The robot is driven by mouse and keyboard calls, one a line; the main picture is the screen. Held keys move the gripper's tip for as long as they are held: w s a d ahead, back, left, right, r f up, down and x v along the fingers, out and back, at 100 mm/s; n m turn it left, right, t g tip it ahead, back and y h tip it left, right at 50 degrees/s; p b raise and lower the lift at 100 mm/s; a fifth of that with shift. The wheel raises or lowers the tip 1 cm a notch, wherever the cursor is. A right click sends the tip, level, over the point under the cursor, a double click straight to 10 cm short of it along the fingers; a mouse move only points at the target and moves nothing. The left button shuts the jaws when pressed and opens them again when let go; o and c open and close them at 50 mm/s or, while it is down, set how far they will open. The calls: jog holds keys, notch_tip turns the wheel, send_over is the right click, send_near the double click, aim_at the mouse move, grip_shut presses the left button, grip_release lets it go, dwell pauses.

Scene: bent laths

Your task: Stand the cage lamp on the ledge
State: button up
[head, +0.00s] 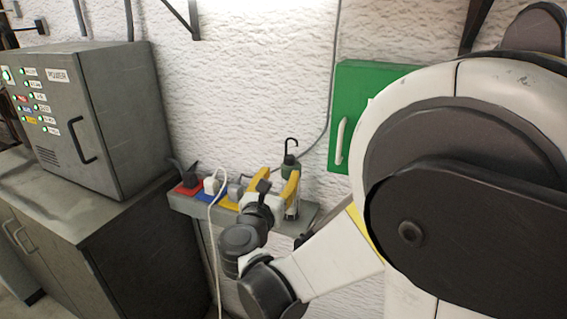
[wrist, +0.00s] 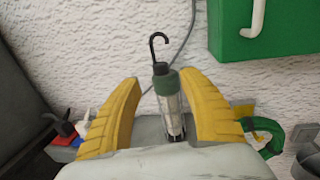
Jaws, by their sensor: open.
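The cage lamp (wrist: 168,95) has a black hook on top, a green collar and a clear caged body. In the wrist view it stands upright on the grey ledge (wrist: 150,127), between the two yellow fingers of my gripper (wrist: 165,100). The fingers are open, with a gap on both sides of the lamp. In the head view the lamp's hook and collar (head: 290,158) show above my gripper (head: 276,185), at the right part of the ledge (head: 188,206). My gripper hides part of the lamp's body there.
A power strip with red, blue and yellow sockets (head: 187,188) and plugs lies on the ledge, left of my gripper. A green wall box (head: 360,100) hangs at the right. A grey power cabinet (head: 110,120) stands on a counter at the left. A green and yellow item (wrist: 268,135) lies right of my gripper.

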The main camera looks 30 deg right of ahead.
jog(key=w+a+r+n+t+y, duration=0.1)
jog(key=a+r+n+t+y, duration=0.75)
jog(key=n, duration=0.75)
jog(key=s+a+f+n+g+y, duration=0.1)
jog(key=s+a+n+g+y, duration=0.2)
jog(key=n, duration=0.5)
jog(key=s+a+f+n+g+y, duration=0.1)
jog(key=a+n+g+y, duration=0.1)
jog(key=a+n+y, duration=0.35)
jog(key=s+d+f+n+g+h+b, duration=0.1)
jog(key=s+d+f+n+g+h, duration=0.1)
jog(key=s+f+n+g, duration=0.3)
jog(key=s+d+f+n+g+h+b, duration=0.1)
jog(key=s+d+f+n+g, duration=0.3)
jog(key=s+f+n, duration=0.6)
jog(key=shift+s+f+g+h, duration=0.35)
jog(key=shift+s+f+h, duration=0.55)
jog(key=shift+s+f, duration=0.05)
